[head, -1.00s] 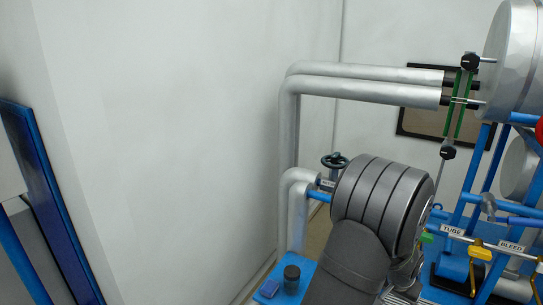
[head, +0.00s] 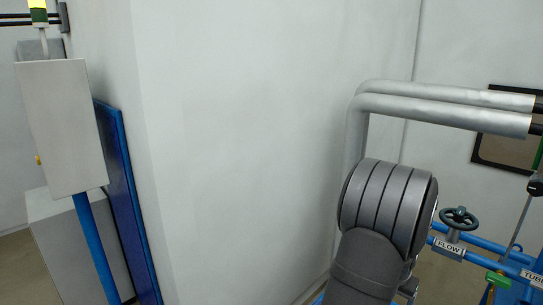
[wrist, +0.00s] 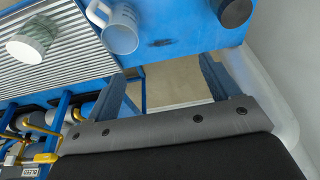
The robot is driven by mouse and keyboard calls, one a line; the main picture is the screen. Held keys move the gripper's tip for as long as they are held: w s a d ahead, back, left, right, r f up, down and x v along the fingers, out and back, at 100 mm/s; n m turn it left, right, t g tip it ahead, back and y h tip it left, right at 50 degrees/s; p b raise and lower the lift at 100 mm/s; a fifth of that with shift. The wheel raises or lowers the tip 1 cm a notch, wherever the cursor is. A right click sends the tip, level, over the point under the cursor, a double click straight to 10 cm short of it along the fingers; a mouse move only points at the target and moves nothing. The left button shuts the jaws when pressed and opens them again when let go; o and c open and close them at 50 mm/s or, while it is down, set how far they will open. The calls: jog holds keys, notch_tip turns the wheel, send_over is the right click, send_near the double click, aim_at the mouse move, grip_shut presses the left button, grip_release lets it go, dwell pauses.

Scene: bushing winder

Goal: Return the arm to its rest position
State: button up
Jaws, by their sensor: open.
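My gripper (wrist: 160,72) shows in the wrist view with its two blue-grey fingers apart and nothing between them. Between the fingers I see the blue table edge and bare floor below. In the head view my grey arm link stands at the lower right, in front of the pipes; my gripper is hidden there.
The flow valve handwheel (head: 459,218) is right of my arm. A grey box (head: 62,125) stands left. Bare wall fills the middle.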

jog(key=w+a+r, duration=0.1)
jog(key=w+a, duration=0.2)
jog(key=a, duration=0.2)
jog(key=shift+w+n, duration=0.15)
jog(key=shift+n, duration=0.25)
jog(key=o, duration=0.4)
jog(key=w+a+f+n+t+h, duration=0.15)
jog(key=a+f, duration=0.25)
jog(key=f, duration=0.4)
jog(key=w+a+f+n+t+y, duration=0.1)
jog(key=a+f+t, duration=0.2)
jog(key=f, duration=0.5)
jog(key=s+a+f+n+t+h, duration=0.1)
jog(key=s+a+f+n+t, duration=0.15)
jog(key=s+a+t, duration=0.55)
jog(key=w+f, duration=0.1)
jog(key=w, duration=0.2)
jog(key=w+f+g, duration=0.1)
jog(key=w+f, duration=0.1)
jog(key=w, duration=0.1)
jog(key=w+f+g, duration=0.1)
jog(key=w, duration=0.3)
jog(key=shift+w+d+f+m+g, duration=0.1)
jog(key=shift+d+f+m+g, duration=0.15)
jog(key=shift+d+f+m, duration=0.15)
